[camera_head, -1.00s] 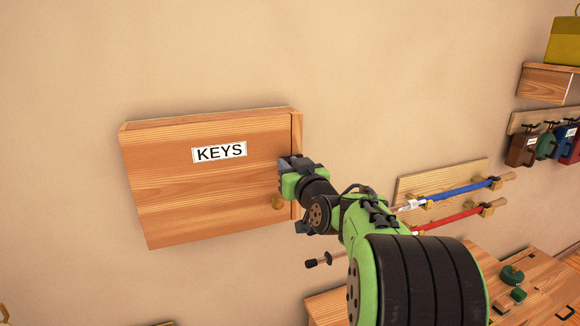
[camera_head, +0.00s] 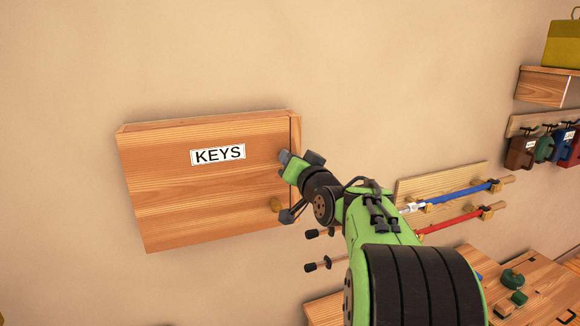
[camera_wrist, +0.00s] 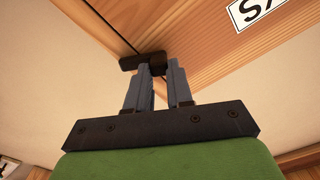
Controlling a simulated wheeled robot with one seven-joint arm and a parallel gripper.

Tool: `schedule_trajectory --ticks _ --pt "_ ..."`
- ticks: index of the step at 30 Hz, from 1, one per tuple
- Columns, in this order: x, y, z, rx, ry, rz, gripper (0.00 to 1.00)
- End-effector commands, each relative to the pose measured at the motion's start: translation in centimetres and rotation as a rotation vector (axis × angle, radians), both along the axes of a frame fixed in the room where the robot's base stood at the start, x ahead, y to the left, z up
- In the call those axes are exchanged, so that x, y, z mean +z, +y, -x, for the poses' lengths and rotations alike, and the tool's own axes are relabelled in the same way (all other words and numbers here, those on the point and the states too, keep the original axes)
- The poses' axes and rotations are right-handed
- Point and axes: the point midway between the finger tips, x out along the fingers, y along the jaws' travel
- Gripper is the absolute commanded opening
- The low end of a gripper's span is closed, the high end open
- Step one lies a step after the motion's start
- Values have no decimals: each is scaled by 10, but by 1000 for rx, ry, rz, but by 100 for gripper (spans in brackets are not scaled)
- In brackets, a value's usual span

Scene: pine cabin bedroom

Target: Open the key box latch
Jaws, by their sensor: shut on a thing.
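The wooden key box (camera_head: 180,205) hangs on the wall with a white KEYS label (camera_head: 218,154) on its shut front door. My gripper (camera_head: 284,156) is at the right edge of the door, above the knob. In the wrist view, my gripper (camera_wrist: 158,75) has its grey fingers shut on a dark latch (camera_wrist: 143,60) at the seam between door and frame. The latch looks tilted to the door edge. In the head view my gripper hides it.
To the right, a wooden rack (camera_head: 440,182) holds a blue rod (camera_head: 460,190) and a red rod (camera_head: 450,221). A wooden bench (camera_head: 540,285) is below. The wall left of and above the box is clear.

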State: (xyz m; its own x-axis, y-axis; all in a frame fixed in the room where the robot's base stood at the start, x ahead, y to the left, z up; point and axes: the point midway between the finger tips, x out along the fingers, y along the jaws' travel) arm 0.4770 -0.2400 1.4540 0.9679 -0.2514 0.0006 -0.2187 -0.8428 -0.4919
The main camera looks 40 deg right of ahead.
Motion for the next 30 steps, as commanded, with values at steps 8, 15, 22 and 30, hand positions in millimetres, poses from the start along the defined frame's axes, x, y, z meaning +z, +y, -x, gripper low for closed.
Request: schedule_trajectory --ticks 8,15,22,30 --pt "8 -7 2 0 -65 -252 0" --pt "13 -15 4 0 -121 -473 0" --pt "16 -23 5 0 -173 -676 0" --pt "17 -30 8 0 -223 -861 0"
